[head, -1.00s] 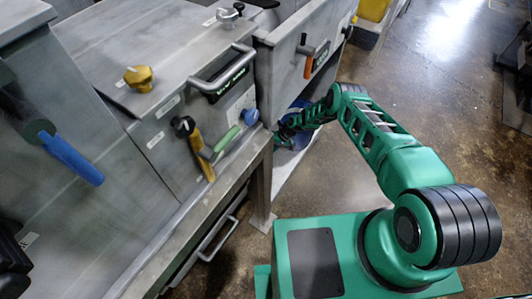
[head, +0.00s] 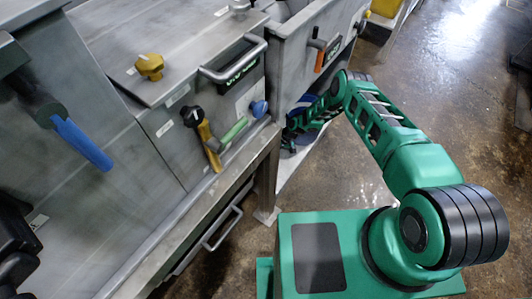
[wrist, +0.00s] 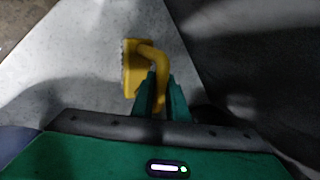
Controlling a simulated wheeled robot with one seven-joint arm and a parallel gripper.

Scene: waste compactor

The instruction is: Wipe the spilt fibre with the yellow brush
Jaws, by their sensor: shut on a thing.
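The yellow brush (wrist: 133,70) shows in the wrist view, with its head to the left and its curved handle coming back to my gripper. My gripper (wrist: 161,84) is shut on the brush handle. The brush is over a pale grey surface (wrist: 80,70); I cannot tell whether it touches it. In the head view the end of my arm reaches down beside the grey machine, and the gripper and brush cannot be made out there. I cannot pick out the spilt fibre in either view.
A blue-handled lever (head: 82,143) is at far left. Brown floor (head: 440,110) lies open at right.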

